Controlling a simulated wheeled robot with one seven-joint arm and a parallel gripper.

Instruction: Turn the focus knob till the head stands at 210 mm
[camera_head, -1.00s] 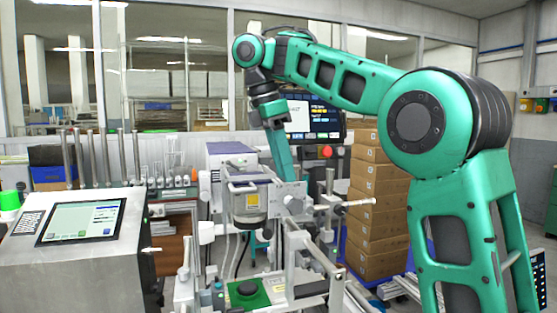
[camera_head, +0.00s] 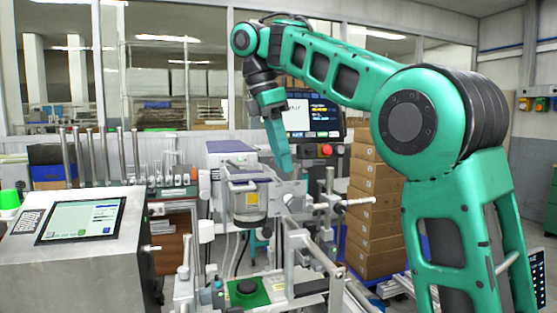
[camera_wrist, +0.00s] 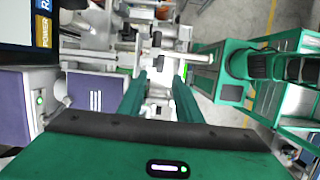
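My gripper (camera_head: 284,168) hangs fingers-down above the bench machine, in front of the monitor. In the wrist view its two green fingers (camera_wrist: 161,82) stand apart with a gap between them and nothing held. Below the gripper is the machine's grey head (camera_head: 250,188) with a clear cylinder under it. A pale round part (camera_head: 293,204), possibly the focus knob, sits to its right, below the fingertips and apart from them. I cannot be sure which part is the knob. No millimetre scale or reading is legible.
A monitor (camera_head: 312,117) stands behind the gripper. Stacked cartons (camera_head: 375,190) stand to the right. A steel cabinet with a touchscreen (camera_head: 82,221) is at the left. Metal rods and rails crowd the machine's right side.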

